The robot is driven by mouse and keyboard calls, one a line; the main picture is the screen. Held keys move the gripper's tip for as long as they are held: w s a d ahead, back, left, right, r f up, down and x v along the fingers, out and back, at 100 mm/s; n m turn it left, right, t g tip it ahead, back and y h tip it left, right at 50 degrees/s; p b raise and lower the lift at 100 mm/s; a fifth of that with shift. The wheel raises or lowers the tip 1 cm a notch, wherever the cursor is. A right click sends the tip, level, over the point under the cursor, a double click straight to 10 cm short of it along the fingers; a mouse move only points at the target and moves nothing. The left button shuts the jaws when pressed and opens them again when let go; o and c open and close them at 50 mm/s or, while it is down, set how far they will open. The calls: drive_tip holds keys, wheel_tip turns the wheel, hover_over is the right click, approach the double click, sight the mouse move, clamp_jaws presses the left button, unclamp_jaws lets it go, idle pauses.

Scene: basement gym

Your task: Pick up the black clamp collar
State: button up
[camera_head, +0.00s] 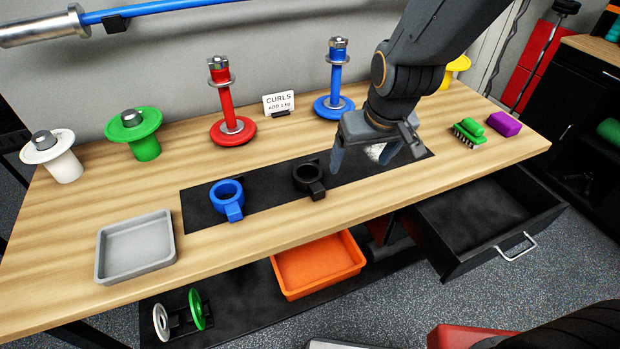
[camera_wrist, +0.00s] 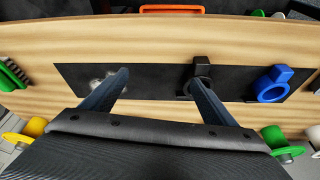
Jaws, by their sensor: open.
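The black clamp collar (camera_head: 309,177) lies on a black mat (camera_head: 262,191) on the wooden bench, its tab toward the front. In the wrist view the black clamp collar (camera_wrist: 202,69) is partly hidden behind one finger. My gripper (camera_head: 362,163) is open and empty, above the mat just right of the collar and apart from it. In the wrist view its two fingers (camera_wrist: 160,82) are spread wide, with bare mat between them. A blue clamp collar (camera_head: 229,195) lies on the mat left of the black one.
A grey tray (camera_head: 136,246) is at the front left. Red (camera_head: 225,100) and blue (camera_head: 336,80) weight posts stand behind the mat, with a sign (camera_head: 279,103) between. A green brush (camera_head: 469,131) and purple block (camera_head: 504,124) lie right. A drawer (camera_head: 490,222) hangs open.

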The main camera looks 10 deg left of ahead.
drive_tip(key=n+y, duration=0.1)
drive_tip(key=n, duration=0.1)
approach(313, 165)
drive_tip(key=s+f, duration=0.2)
drive_tip(key=s, duration=0.1)
drive_tip(key=shift+a, duration=0.35)
drive_tip(key=shift+a+f, duration=0.15)
drive_tip(key=shift+f, duration=0.05)
drive_tip(key=shift+x, duration=1.05)
drive_tip(key=b+x, duration=0.2)
drive_tip(key=x, duration=0.3)
drive_tip(key=shift+f, duration=0.15)
drive_tip(key=c, duration=1.2)
